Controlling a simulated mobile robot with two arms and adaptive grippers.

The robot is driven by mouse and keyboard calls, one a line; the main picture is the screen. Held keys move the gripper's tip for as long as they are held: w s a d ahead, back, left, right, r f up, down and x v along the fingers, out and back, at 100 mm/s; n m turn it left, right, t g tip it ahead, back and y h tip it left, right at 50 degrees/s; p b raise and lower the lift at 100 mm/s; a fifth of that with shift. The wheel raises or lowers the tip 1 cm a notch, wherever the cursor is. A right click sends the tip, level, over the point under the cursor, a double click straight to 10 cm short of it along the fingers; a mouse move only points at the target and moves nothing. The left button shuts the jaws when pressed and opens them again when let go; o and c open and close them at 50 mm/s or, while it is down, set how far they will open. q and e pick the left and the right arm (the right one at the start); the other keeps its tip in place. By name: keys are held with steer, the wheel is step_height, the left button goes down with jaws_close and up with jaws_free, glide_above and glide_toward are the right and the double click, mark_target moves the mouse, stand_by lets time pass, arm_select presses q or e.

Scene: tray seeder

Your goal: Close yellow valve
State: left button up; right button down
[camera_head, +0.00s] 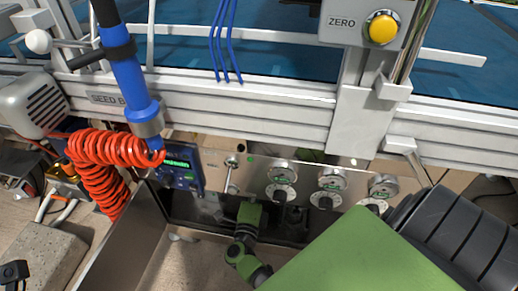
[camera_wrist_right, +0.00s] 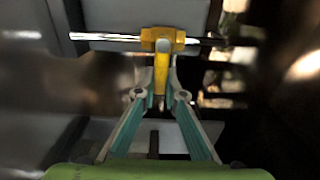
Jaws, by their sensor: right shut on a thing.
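The yellow valve (camera_wrist_right: 163,37) shows in the right wrist view, on a horizontal silver pipe (camera_wrist_right: 108,37). Its yellow handle (camera_wrist_right: 160,70) extends from the pipe toward the camera, across the pipe's line in the picture. My right gripper (camera_wrist_right: 160,88) is shut on the handle, with one finger on each side. In the head view, my green right arm reaches under the control panel into a dark recess; the valve and the fingers are hidden there. My left gripper is in neither view.
Above the recess is a metal panel (camera_head: 258,172) with several round gauges and knobs, and a blue display box (camera_head: 181,167). A coiled orange hose (camera_head: 98,165) hangs at the left. A yellow button (camera_head: 382,28) sits on the ZERO box at the top. Wrist view edges are blurred.

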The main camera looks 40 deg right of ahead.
steer(key=c, duration=2.1)
jaws_free()
steer(key=shift+f, duration=0.15)
